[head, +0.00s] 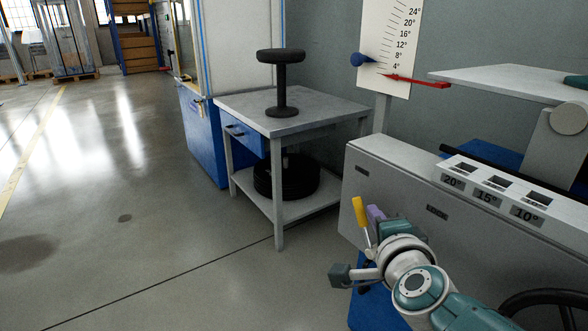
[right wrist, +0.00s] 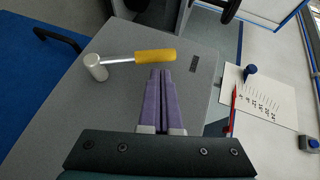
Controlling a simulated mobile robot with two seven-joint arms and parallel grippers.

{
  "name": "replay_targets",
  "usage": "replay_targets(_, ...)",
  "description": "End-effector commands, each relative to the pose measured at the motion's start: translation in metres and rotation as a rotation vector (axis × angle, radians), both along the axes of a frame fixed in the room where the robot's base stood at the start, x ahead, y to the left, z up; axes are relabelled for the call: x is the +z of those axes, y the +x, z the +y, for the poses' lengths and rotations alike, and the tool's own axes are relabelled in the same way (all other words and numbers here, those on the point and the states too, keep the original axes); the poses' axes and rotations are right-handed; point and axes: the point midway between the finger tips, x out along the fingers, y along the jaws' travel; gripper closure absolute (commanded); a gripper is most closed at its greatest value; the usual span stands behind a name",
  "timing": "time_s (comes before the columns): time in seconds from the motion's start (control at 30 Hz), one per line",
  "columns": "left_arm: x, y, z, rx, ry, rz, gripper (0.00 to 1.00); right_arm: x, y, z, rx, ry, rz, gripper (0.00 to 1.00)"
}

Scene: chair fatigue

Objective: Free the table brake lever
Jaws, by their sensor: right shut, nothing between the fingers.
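The brake lever has a yellow handle (head: 359,212) on a thin metal rod, in front of the grey side panel of the table unit (head: 410,185). In the right wrist view the yellow grip (right wrist: 155,56) points right, and its rod runs left to a round silver hub (right wrist: 96,67) on the panel. My right gripper (head: 374,212) is beside the handle, its purple fingers closed together and empty. In the right wrist view the fingertips (right wrist: 161,72) end just below the grip; I cannot tell whether they touch it. My left gripper is not in view.
The unit's top carries slots labelled 20°, 15° and 10° (head: 487,196). A white angle scale (head: 388,45) with a red pointer (head: 415,81) stands behind. A workbench (head: 300,110) holds a black stool-like part (head: 281,85). The floor at left is clear.

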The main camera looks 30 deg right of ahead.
Motion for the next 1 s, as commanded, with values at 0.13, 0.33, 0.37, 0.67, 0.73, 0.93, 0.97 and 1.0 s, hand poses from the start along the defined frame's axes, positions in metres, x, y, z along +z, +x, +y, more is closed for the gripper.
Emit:
replay_targets(0.13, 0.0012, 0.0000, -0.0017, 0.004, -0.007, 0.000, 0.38, 0.0002, 0.0032, -0.0029, -0.001, 0.000, -0.002, 1.00)
replay_targets(0.33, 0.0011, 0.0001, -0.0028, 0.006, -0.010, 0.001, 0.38, -0.0001, 0.0056, -0.0038, -0.001, -0.001, -0.003, 1.00)
replay_targets(0.37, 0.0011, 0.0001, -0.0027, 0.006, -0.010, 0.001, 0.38, -0.0001, 0.0060, -0.0039, -0.001, -0.001, -0.003, 1.00)
replay_targets(0.67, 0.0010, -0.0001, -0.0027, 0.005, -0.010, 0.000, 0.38, 0.0001, 0.0067, -0.0041, -0.001, -0.001, -0.004, 1.00)
replay_targets(0.73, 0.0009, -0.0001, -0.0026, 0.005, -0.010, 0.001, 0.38, 0.0001, 0.0067, -0.0041, -0.001, -0.001, -0.004, 1.00)
replay_targets(0.93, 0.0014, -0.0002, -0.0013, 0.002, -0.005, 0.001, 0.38, 0.0008, 0.0066, -0.0040, -0.001, -0.001, -0.004, 1.00)
replay_targets(0.97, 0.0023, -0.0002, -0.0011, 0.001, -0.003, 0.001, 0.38, 0.0015, 0.0066, -0.0039, 0.000, -0.001, -0.004, 1.00)
replay_targets(1.0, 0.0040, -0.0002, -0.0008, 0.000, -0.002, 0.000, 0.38, 0.0032, 0.0066, -0.0038, 0.000, -0.001, -0.004, 1.00)
